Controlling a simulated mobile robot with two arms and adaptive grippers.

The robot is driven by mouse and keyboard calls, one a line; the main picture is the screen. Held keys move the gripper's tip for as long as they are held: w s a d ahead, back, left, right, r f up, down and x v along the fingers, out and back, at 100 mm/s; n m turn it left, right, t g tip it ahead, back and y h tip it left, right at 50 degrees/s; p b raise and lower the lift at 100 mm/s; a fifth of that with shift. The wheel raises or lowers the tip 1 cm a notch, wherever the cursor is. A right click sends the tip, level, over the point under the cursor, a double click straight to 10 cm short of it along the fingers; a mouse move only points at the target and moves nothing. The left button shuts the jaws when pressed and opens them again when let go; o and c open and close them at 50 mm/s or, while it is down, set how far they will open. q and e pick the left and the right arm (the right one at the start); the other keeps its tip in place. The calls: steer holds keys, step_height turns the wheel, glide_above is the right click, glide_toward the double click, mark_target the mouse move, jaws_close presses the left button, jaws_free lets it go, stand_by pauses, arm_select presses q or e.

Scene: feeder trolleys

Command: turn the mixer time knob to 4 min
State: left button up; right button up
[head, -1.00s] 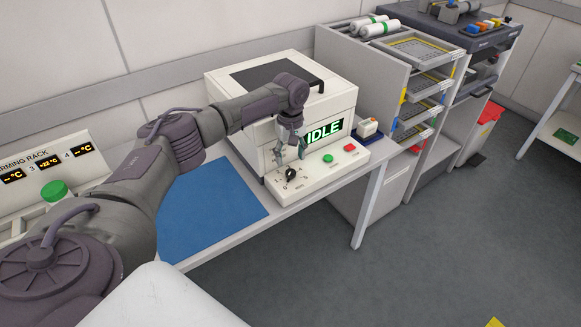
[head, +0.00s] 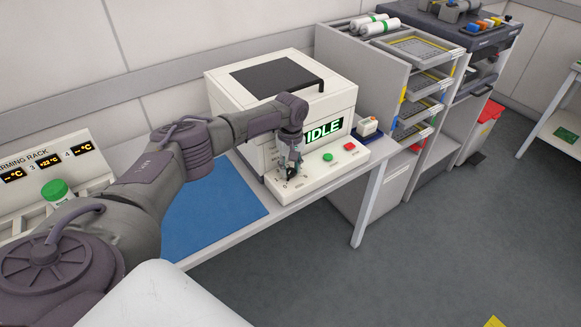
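The mixer (head: 230,100) is a white box with a dark lid window and a green display reading IDLE (head: 323,130). Its sloped front panel holds a black time knob (head: 291,172), a green button (head: 328,157) and a red button (head: 349,146). My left gripper (head: 288,168) points down at the knob, with its fingertips at the knob's sides. The gripper covers much of the knob and part of the scale, so I cannot read the setting or tell whether the fingers press on it. My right gripper is not in view.
A blue mat (head: 215,210) lies on the table left of the mixer. A warming rack (head: 50,165) with a green-capped jar (head: 56,191) stands at the left. Shelves with trays (head: 425,85) stand beyond.

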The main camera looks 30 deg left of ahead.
arm_select(q)
jaws_close()
steer(key=shift+r, duration=0.1)
steer(key=shift+m+p, duration=0.85)
steer(key=shift+m, duration=0.35)
steer(key=m, duration=0.2)
steer(key=shift+m+p, duration=0.3)
steer(key=m, duration=0.6)
steer(key=shift+m, duration=0.3)
steer(key=m, duration=0.5)
steer(key=shift+m, duration=0.3)
